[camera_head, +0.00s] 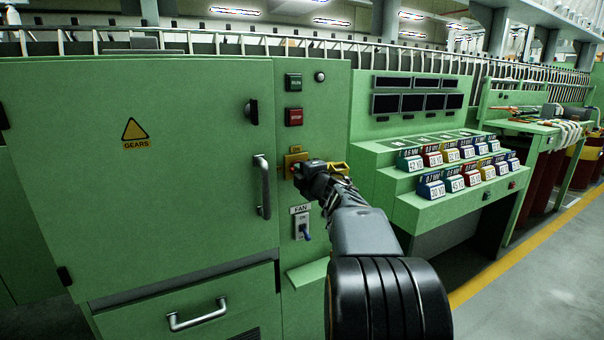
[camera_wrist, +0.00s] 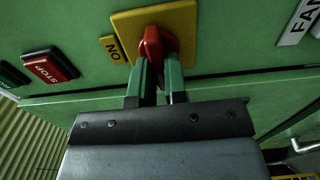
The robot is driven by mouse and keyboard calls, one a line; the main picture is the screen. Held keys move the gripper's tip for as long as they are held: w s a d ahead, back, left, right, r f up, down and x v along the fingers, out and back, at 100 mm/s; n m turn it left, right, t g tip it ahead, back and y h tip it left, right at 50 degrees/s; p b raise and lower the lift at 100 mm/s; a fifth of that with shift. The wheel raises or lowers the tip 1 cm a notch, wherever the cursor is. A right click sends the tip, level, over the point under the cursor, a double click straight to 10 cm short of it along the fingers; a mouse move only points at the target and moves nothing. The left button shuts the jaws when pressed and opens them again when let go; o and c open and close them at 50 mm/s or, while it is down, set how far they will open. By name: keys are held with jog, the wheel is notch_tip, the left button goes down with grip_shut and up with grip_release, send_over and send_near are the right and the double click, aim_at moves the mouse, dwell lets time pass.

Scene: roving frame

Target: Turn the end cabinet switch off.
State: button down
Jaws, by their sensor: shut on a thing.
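The end cabinet switch is a red rotary knob (camera_wrist: 153,44) on a yellow plate (camera_wrist: 184,22), with a small yellow ON label (camera_wrist: 114,49) beside it in the wrist view. In the head view the yellow plate (camera_head: 291,158) is on the green cabinet's narrow right panel, and my gripper hides most of the knob. My gripper (camera_wrist: 159,72) is shut on the red knob, with one green-grey finger on each side of it. It also shows at the plate in the head view (camera_head: 299,171). The knob's exact setting is hard to tell.
A green START-type button (camera_head: 294,82) and a red STOP button (camera_head: 294,117) are above the plate. A FAN switch (camera_head: 303,229) with a blue lever is below it. A door handle (camera_head: 262,187) is close on the left. A sloped console (camera_head: 440,185) with coloured blocks stands right.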

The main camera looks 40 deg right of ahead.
jog(key=c, duration=1.1)
grip_release()
jog(key=shift+c, duration=0.2)
jog(key=shift+s, duration=0.15)
jog(key=s+a+p, duration=0.1)
jog(key=s+a, duration=0.1)
jog(key=s, duration=1.1)
jog(key=shift+s+p, duration=0.25)
jog(key=shift+p, duration=0.1)
